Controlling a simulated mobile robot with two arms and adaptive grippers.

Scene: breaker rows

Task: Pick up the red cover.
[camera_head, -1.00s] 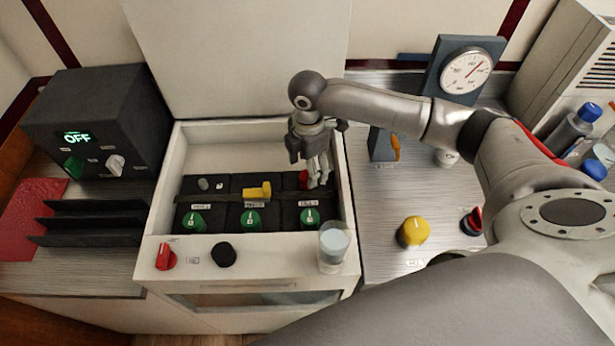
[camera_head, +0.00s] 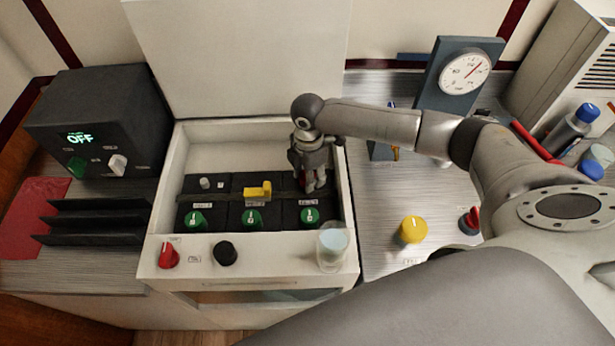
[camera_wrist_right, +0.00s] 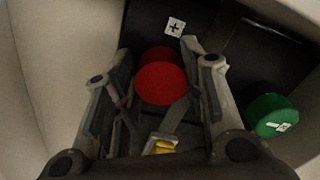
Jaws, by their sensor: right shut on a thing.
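The red cover (camera_wrist_right: 162,84) is a short round red cap on a dark breaker block in the tray. In the right wrist view it sits between the two fingers of my right gripper (camera_wrist_right: 158,62), which is shut on it. In the head view my right gripper (camera_head: 314,184) points down into the right end of the breaker row and largely hides the cover. I cannot tell whether the cover still touches the block. My left gripper is not in view.
The white tray (camera_head: 340,200) has a raised wall close to the gripper's right. A yellow lever (camera_head: 257,191) and several green knobs, one at the right (camera_head: 310,216), are nearby. A glass (camera_head: 333,248) stands on the tray's front edge. A yellow knob (camera_head: 413,230) is farther right.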

